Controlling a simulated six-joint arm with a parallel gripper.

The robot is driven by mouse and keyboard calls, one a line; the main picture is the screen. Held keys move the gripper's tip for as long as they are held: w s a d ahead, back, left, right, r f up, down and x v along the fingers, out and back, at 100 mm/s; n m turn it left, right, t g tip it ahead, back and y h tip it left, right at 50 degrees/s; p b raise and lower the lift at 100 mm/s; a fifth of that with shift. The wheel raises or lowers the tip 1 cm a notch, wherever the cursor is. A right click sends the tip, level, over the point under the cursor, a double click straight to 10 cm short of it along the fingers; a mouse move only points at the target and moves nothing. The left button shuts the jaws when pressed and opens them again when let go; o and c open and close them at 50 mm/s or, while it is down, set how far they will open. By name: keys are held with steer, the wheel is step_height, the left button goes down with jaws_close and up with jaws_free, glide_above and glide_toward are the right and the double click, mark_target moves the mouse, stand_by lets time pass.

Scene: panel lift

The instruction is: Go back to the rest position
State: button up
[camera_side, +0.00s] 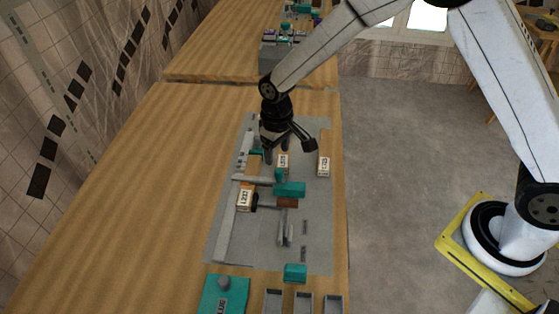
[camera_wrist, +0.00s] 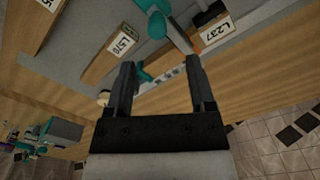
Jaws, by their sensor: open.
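My gripper (camera_side: 275,158) hangs from my arm above the far part of the grey work plate (camera_side: 315,225) in the side view. In the wrist view my gripper (camera_wrist: 162,75) shows its two dark fingers apart, with nothing held between them. A wooden block labelled L237 (camera_side: 244,200) lies at the plate's left side; it also shows at the top right of the wrist view (camera_wrist: 215,33). A second labelled block (camera_side: 283,162) stands close by my gripper, and a third (camera_side: 324,164) lies to its right. The gripper partly hides the fixture beneath it.
Teal clamp parts (camera_side: 290,189) sit mid-plate. A teal block (camera_side: 223,294) and several grey trays (camera_side: 304,301) stand at the near end of the wooden table (camera_side: 110,220). The table's left side is bare. Another table with teal parts (camera_side: 285,30) stands behind.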

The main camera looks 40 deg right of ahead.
steer(key=s+d+r+m+t, duration=0.1)
steer(key=s+d+r, duration=0.2)
steer(key=s+d, duration=0.3)
steer(key=s+d+r+m+t, duration=0.1)
steer(key=s+d+r, duration=0.3)
steer(key=s, duration=0.7)
steer(key=shift+d+r+t, duration=0.2)
steer(key=shift+d+t, duration=0.1)
steer(key=shift+d, duration=0.9)
